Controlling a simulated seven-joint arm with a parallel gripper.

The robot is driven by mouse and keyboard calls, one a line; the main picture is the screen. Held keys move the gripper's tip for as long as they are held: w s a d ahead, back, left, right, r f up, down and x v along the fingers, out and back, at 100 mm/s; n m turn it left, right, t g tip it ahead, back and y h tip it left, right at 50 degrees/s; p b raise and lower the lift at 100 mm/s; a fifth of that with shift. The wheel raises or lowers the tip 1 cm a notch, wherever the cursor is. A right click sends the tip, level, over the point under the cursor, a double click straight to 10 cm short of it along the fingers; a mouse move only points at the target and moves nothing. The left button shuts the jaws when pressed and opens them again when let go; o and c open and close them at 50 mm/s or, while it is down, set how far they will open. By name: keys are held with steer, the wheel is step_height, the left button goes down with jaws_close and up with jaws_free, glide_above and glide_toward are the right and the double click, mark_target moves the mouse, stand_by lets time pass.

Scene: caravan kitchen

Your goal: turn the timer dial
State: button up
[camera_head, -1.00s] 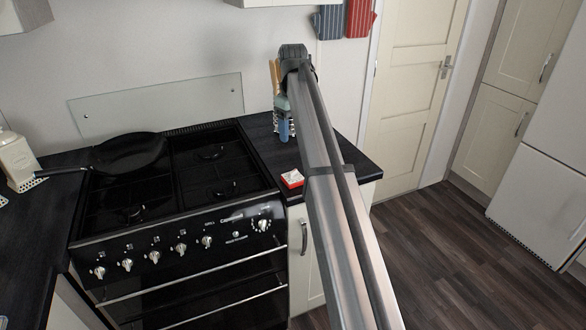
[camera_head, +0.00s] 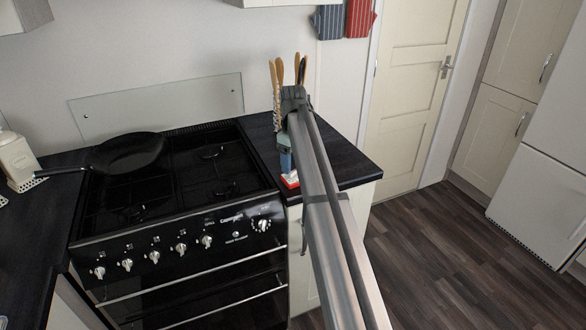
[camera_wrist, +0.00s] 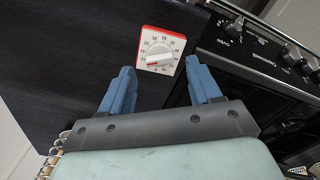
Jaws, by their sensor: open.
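The timer (camera_wrist: 160,50) is a small white box with a red edge, a numbered face and a round dial in the middle. In the wrist view it lies on the black worktop, just beyond and between my fingertips, near the cooker. In the head view only part of the timer (camera_head: 291,181) shows at the worktop's front edge, partly hidden by my gripper and arm. My gripper (camera_wrist: 156,82) is open, with its two blue fingers apart and nothing between them. In the head view a blue finger (camera_head: 285,160) shows above the timer.
The black cooker (camera_head: 190,200) with a row of knobs stands left of the timer, with a black pan (camera_head: 130,152) on its hob. Wooden-handled utensils (camera_head: 279,70) stand in a holder behind my arm. The worktop (camera_head: 345,165) to the right is bare.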

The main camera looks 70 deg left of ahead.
mark_target(293, 171)
steer(key=shift+f, duration=1.55)
steer(key=c, duration=1.1)
steer(key=shift+o, duration=0.2)
steer(key=shift+m, duration=0.7)
steer(key=o, duration=1.1)
steer(key=shift+c, duration=0.2)
step_height(293, 171, up, 14)
steer(key=shift+f, duration=0.1)
